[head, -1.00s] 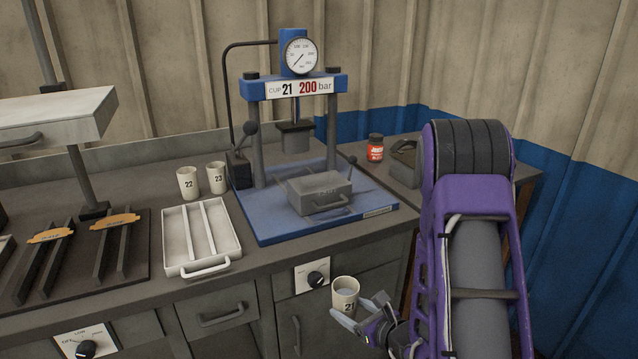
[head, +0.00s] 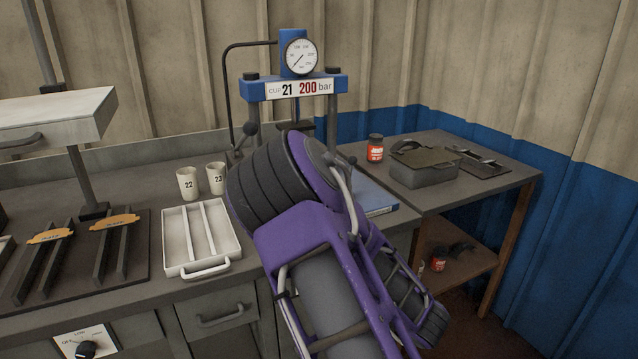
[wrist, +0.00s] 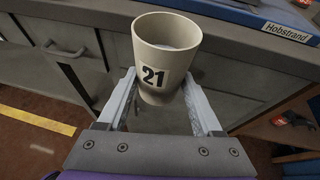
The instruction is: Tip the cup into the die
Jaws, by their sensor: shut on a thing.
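My gripper (wrist: 163,110) is shut on the cream cup marked 21 (wrist: 165,45) in the wrist view. The cup is upright between the two fingers, in front of the bench drawers, with some grey contents showing inside. In the head view my purple arm hides the gripper, the cup and the die. Only the right corner of the blue press base (head: 375,195) shows there. The press's sign (head: 293,87) reads cup 21, 200 bar. In the wrist view the blue base edge (wrist: 270,25) is at the top right, beyond the cup.
Cups 22 (head: 187,184) and 23 (head: 216,178) stand on the bench left of the press. A white tray (head: 170,255) lies in front of them. A side table at right holds a red jar (head: 375,148) and a grey box (head: 425,174).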

